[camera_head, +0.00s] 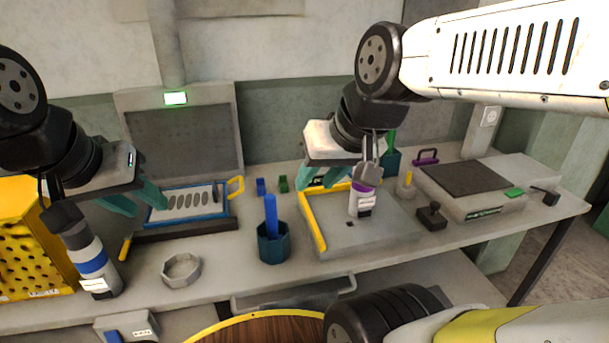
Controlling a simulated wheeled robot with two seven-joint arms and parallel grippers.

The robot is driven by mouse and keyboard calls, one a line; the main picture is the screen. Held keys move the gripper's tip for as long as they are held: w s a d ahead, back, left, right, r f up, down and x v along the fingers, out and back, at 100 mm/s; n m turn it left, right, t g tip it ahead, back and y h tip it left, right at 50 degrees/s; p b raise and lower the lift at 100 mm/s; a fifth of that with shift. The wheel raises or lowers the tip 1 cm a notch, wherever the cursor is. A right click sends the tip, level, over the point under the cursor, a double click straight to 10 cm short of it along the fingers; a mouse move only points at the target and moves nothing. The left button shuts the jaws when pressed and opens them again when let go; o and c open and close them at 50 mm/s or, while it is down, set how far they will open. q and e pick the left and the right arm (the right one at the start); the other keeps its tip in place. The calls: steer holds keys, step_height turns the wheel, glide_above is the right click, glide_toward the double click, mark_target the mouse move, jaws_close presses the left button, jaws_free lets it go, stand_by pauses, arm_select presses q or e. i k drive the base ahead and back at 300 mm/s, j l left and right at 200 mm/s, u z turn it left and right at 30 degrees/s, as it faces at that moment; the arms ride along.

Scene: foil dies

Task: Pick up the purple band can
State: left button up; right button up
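The purple band can (365,186) is a grey and white can with a dark grey top and a purple band. It appears upright over the grey tray with yellow edges (320,236); I cannot tell for certain that its base touches the tray. My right gripper (320,183) has teal fingers spread apart just left of the can in the picture. Its white body partly overlaps the can's top, and contact is unclear. My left gripper (143,206) is open and empty at the left, near a blue-framed tray. A similar can with a blue band (92,262) stands at the left.
A yellow perforated crate (28,250) is at far left. The blue-framed tray (190,205), a grey octagonal dish (181,270) and a teal cup (273,246) with a blue rod stand on the bench. A dark-topped machine (470,180) is at right.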

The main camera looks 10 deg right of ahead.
mark_target(362, 200)
steer(key=l, duration=1.7)
steer(key=k+j, duration=0.1)
steer(key=j, duration=0.8)
steer(key=i+z, duration=0.05)
